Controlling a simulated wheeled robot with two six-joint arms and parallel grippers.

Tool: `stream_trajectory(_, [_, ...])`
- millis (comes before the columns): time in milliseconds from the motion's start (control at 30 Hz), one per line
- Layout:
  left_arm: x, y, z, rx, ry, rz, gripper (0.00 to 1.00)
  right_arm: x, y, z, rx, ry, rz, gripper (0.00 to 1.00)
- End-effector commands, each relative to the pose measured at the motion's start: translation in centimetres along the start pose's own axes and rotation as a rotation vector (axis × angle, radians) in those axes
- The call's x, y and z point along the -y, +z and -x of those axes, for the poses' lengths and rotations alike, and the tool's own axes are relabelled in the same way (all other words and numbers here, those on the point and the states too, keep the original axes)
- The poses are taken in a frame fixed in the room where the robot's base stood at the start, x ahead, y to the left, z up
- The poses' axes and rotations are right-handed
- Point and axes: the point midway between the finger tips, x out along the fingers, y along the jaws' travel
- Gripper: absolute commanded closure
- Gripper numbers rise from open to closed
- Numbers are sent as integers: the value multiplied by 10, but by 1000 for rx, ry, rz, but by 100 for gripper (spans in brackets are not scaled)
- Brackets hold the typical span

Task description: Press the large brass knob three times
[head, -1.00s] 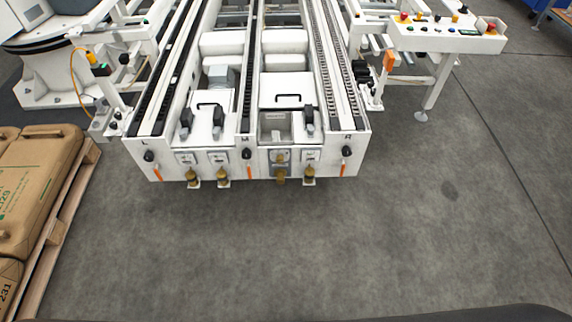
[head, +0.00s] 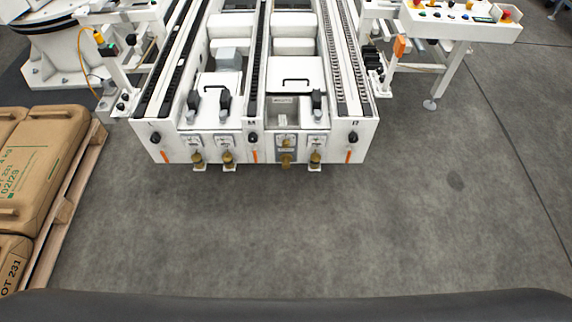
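Several brass knobs stick out low on the front face of the white conveyor frame (head: 235,146). One brass knob (head: 286,159), on a grey plate right of the middle, looks somewhat larger than the others. Smaller brass knobs sit at the far left (head: 198,158), left of the middle (head: 228,158) and at the right (head: 315,157). Nothing touches any of them. Neither of my grippers is in view.
A pallet (head: 75,205) with brown sacks (head: 40,160) stands at the left. A control panel (head: 460,20) with buttons stands at the upper right. The grey floor (head: 300,230) before the conveyor is clear.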

Motion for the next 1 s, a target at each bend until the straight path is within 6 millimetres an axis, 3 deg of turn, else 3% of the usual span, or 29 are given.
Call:
stream_trajectory(400, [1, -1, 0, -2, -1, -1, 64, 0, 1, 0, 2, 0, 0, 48])
stream_trajectory(800, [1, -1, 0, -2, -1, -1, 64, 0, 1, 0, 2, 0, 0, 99])
stream_trajectory(1000, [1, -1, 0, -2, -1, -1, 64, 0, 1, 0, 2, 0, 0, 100])
